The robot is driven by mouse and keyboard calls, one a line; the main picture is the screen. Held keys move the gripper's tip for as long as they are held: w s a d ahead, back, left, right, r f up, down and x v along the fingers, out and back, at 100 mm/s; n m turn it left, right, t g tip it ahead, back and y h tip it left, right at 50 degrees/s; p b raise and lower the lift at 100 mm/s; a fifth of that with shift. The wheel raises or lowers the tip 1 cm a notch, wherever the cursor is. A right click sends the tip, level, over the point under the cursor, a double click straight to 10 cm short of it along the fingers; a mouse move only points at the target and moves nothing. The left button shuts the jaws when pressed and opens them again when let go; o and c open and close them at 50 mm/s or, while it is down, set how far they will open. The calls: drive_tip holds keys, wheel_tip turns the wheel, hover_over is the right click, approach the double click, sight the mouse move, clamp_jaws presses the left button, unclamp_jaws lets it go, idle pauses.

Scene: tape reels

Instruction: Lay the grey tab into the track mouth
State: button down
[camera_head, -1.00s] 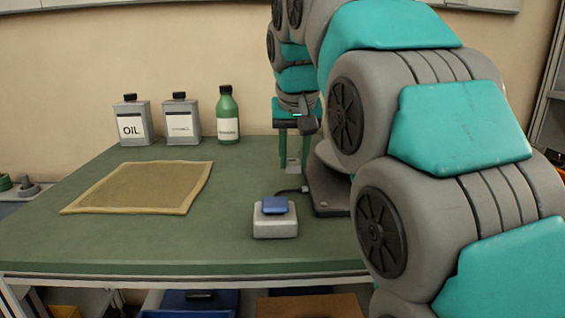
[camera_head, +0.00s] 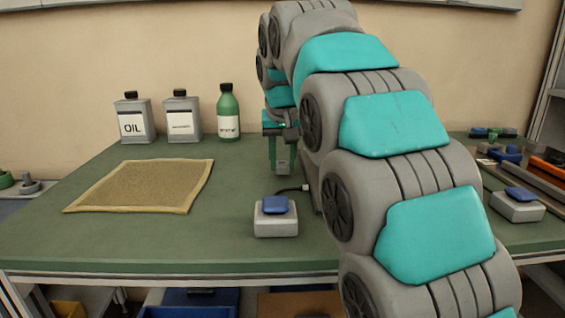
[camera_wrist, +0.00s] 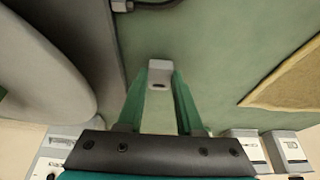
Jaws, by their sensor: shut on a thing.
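My gripper (camera_head: 281,166) hangs over the back middle of the green bench, fingers pointing down. In the wrist view, its green fingers (camera_wrist: 160,84) are closed in on the small grey tab (camera_wrist: 159,70), which sits at their tips. The tab has a dark oval mark on its near face. In the head view I cannot make out the tab clearly. I cannot pick out the track mouth in either view; my arm covers much of the bench's right half.
A framed tan mat (camera_head: 140,186) lies on the left. Two grey cans (camera_head: 133,118) (camera_head: 182,117) and a green bottle (camera_head: 228,115) stand behind it. A grey box with a blue top (camera_head: 276,222) sits at front middle. A similar box (camera_head: 517,207) and orange-edged parts (camera_head: 552,172) are at right.

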drive_tip(key=shift+f, duration=0.35)
drive_tip(key=shift+f, duration=0.1)
drive_tip(key=shift+f, duration=0.1)
drive_tip(key=c, duration=0.6)
unclamp_jaws()
drive_tip(key=shift+o, duration=0.2)
